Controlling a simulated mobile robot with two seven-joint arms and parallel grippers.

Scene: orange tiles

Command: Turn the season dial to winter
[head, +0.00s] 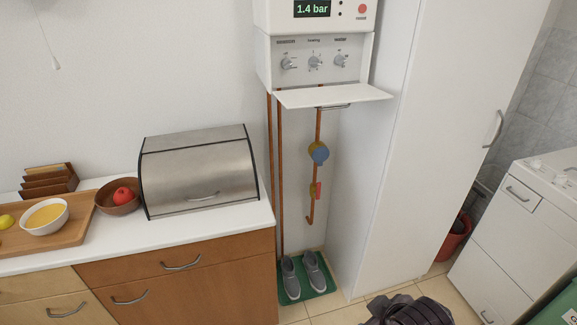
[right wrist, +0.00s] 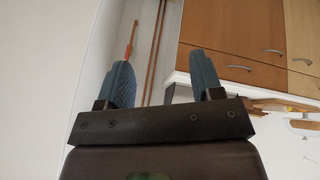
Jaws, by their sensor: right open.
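The season dial (head: 288,63) is the leftmost of three grey knobs on the white boiler's control panel (head: 315,62), in the head view. Its label is small and blurred, and I cannot tell which setting it points to. The heating dial (head: 315,62) and the water dial (head: 341,60) sit to its right. The panel's flap (head: 335,96) hangs open below the knobs. My right gripper (right wrist: 163,78) is open and empty in the right wrist view, with blue-grey fingers apart, and no dial shows there. My left gripper is not in view.
Copper pipes (head: 280,180) with valves run below the boiler. A tall white cabinet (head: 430,130) stands close at its right. The counter at left holds a steel bread box (head: 200,170), and grey shoes (head: 302,275) lie on a green mat. A dark part of mine shows at the bottom.

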